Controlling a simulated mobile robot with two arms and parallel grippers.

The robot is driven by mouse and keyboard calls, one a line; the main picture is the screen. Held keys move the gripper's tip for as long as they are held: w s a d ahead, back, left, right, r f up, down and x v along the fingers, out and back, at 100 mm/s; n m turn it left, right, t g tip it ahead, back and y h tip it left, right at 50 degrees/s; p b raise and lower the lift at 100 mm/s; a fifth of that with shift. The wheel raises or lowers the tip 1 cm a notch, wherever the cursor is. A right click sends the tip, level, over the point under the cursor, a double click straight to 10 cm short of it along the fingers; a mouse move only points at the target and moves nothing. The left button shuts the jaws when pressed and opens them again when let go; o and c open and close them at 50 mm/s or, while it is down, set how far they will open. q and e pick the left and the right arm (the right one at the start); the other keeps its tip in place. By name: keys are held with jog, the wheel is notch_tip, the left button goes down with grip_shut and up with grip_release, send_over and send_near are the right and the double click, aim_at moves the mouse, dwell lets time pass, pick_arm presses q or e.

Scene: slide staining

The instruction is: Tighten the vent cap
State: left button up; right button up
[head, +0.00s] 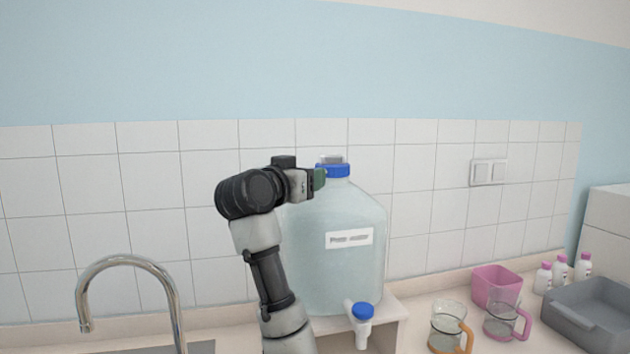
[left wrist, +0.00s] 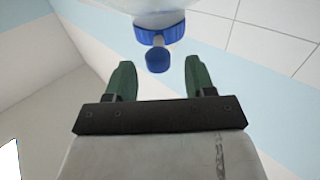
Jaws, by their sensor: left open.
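A large clear carboy (head: 345,265) with a white label stands upright on a raised shelf, with a blue lid (head: 333,170) on its neck. In the left wrist view the blue lid (left wrist: 161,33) is at the top, and a small blue vent cap (left wrist: 157,61) sticks out from it toward my gripper. My left gripper (head: 319,179) is beside the lid in the head view. Its green fingers are open, and the left wrist view (left wrist: 159,72) shows the cap's end between the fingertips, with a gap on each side. My right gripper is not in view.
A blue-knobbed tap (head: 362,318) is low on the carboy's front. A curved faucet (head: 128,262) stands left. Glass mugs (head: 449,322), a pink container (head: 496,285), small bottles (head: 560,268) and a grey tray (head: 592,318) are right. A tiled wall is behind.

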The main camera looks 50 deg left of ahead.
pick_arm(q)
jog(key=b+v, duration=0.1)
jog(key=v, duration=0.5)
jog(key=shift+w, duration=0.1)
dwell(0.4)
